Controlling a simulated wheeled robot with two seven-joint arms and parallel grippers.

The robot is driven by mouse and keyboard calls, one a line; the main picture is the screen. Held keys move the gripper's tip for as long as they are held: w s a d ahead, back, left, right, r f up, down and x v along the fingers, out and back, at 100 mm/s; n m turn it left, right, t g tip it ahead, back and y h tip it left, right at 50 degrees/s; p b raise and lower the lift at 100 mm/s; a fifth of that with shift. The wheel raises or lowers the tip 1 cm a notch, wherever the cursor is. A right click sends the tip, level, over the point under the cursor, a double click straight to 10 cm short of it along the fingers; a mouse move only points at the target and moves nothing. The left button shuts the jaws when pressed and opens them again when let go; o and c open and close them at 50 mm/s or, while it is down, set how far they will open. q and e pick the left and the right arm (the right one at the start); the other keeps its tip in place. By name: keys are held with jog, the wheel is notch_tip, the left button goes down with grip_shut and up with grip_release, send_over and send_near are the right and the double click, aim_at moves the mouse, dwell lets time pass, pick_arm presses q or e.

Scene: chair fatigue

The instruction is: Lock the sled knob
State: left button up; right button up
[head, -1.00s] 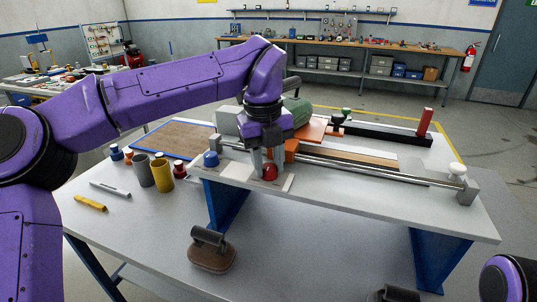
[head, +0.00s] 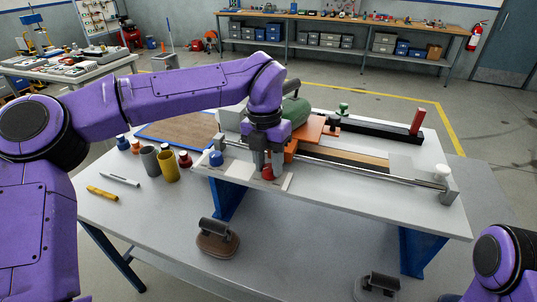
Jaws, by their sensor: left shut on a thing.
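A raised white fixture plate (head: 330,195) carries an orange sled (head: 308,132) with a green cylinder (head: 295,110) beside it. A steel rail (head: 375,172) runs along the front of the plate. A small red knob (head: 267,173) sits at the plate's front left edge. My left gripper (head: 267,164) points down from above and is shut on the red knob, with a finger on either side and the knob's lower part showing. I cannot tell from the picture how the knob is turned. My right gripper is out of view; only part of my right arm shows at bottom right.
A blue knob (head: 216,158) stands left of the gripper. A brown pad with a handle (head: 218,243) lies in front. A red post (head: 418,121) rises at right.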

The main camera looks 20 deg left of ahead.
aim_at(266, 165)
pick_arm(q)
jog(key=shift+w+r+m, duration=0.1)
jog(key=shift+r+m, duration=0.1)
jog(key=shift+m, duration=0.1)
dwell(0.4)
jog(key=o, duration=1)
jog(key=shift+f, duration=0.1)
jog(key=shift+o, duration=0.2)
notch_tip(266, 165, up, 10)
jog(key=shift+a+r, duration=0.25)
jog(key=shift+a, duration=0.15)
